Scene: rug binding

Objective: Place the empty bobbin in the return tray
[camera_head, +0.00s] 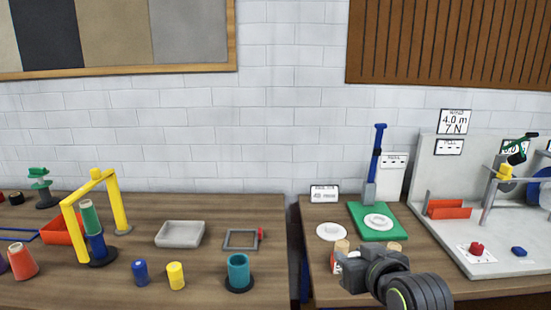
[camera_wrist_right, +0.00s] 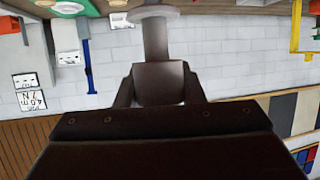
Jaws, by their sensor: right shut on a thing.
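My right gripper (camera_head: 346,268) reaches in from the lower right of the head view, low over the right table. In the right wrist view, a pale grey core with a white flange, which looks like the empty bobbin (camera_wrist_right: 156,40), stands out beyond the dark gripper body. The gripper is shut on it. In the head view the gripper hides most of it. A shallow light grey tray (camera_head: 180,234), which looks like the return tray, lies on the left table, well left of the gripper. It looks empty. My left gripper is in neither view.
A gap separates the left and right tables. A teal cup (camera_head: 238,271), a grey frame (camera_head: 242,239) and a yellow arch (camera_head: 97,210) stand around the tray. A white disc (camera_head: 332,231), a green pad (camera_head: 361,215) and a grey station (camera_head: 452,172) are on the right table.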

